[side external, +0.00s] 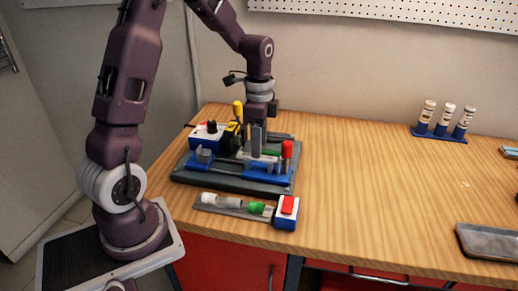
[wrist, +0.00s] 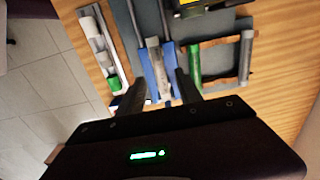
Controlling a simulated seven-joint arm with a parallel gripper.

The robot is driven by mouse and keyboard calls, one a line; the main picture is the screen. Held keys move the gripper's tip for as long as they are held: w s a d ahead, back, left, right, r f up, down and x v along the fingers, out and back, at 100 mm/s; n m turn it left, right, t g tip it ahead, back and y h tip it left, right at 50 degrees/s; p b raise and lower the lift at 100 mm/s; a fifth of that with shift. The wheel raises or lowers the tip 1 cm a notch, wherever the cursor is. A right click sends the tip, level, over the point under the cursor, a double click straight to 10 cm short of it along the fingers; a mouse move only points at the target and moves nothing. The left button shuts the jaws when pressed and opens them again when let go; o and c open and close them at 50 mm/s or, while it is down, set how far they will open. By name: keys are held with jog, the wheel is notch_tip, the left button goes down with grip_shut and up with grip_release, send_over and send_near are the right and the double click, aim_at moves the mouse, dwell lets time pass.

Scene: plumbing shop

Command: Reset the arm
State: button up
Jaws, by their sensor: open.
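My gripper (wrist: 165,90) is open in the wrist view, with its two fingers apart above the work board (side external: 225,184). A grey upright piece (wrist: 158,72) shows between the fingers in the wrist view; I cannot tell whether they touch it. In the side external view my gripper comes down over the middle of the board, and its fingertips are hard to make out among the parts. The board carries a blue holder (side external: 262,173), a yellow and black item (side external: 232,134), a blue and white box (side external: 207,135) and a red-topped tool (side external: 287,150).
In front of the board lies a grey tray (side external: 230,210) with white and green fittings, and a blue and white box with a red top (side external: 287,211). Several bottles (side external: 445,119) stand in a blue rack at the back right. A metal tray (side external: 488,242) lies at right. The table's middle is clear.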

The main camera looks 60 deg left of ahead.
jog(key=s+d+r+n+t, duration=0.1)
jog(key=s+d+r+n, duration=0.1)
jog(key=s+d+r, duration=0.3)
jog(key=s+d+r+n+t, duration=0.1)
jog(key=s+d+r+n, duration=0.15)
jog(key=r, duration=0.55)
jog(key=s+d+r+n+t, duration=0.1)
jog(key=s+d+n+t, duration=0.2)
jog(key=s+d, duration=0.4)
jog(key=s+n, duration=0.1)
jog(key=s, duration=0.4)
jog(key=shift+t, duration=0.3)
jog(key=shift+o, duration=0.2)
jog(key=shift+w+n, duration=0.1)
jog(key=shift+n, duration=0.15)
